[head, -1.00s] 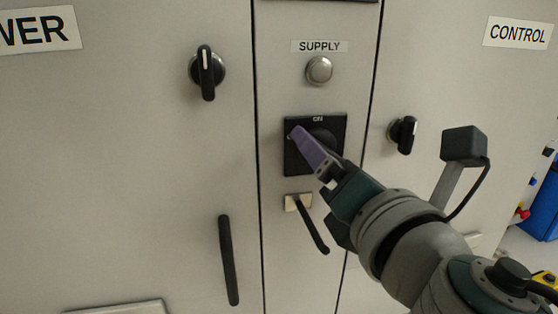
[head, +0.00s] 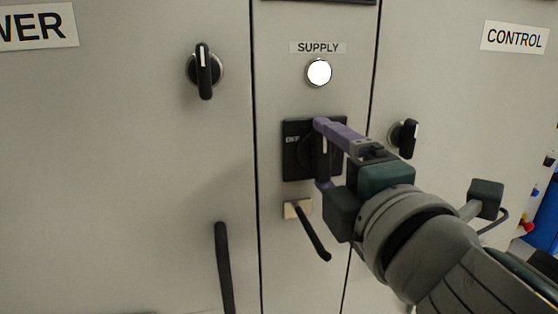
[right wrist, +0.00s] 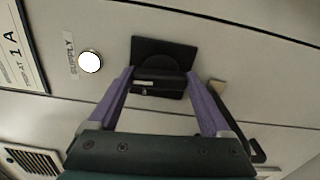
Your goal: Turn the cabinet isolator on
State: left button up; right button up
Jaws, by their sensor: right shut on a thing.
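The cabinet isolator is a black square plate (head: 296,165) with a black rotary handle (head: 325,150) on the narrow middle panel. "OFF" shows at the plate's left side; the top marking is hidden by my finger. The handle looks upright, with a pale line on it. My right gripper (head: 321,154) has its purple fingers above and below, shut on the handle. In the right wrist view the fingers (right wrist: 160,78) flank the handle (right wrist: 158,88) on the plate (right wrist: 165,50). The round SUPPLY lamp (head: 318,72) above is bright white. My left gripper is not in view.
A black lever handle (head: 312,232) sits just below the isolator, close under my gripper. Rotary knobs are on the left door (head: 204,70) and right door (head: 404,138). A long black door handle (head: 224,265) is at lower left. Free space lies in front of the doors.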

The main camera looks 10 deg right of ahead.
jog(key=shift+m, duration=0.4)
jog(key=o, duration=1.2)
jog(key=shift+c, duration=0.2)
jog(key=shift+s, duration=0.1)
jog(key=s+b, duration=0.2)
jog(key=s, duration=0.7)
jog(key=shift+s+d+b, duration=0.2)
jog(key=shift+s+b, duration=0.1)
jog(key=shift+s, duration=0.1)
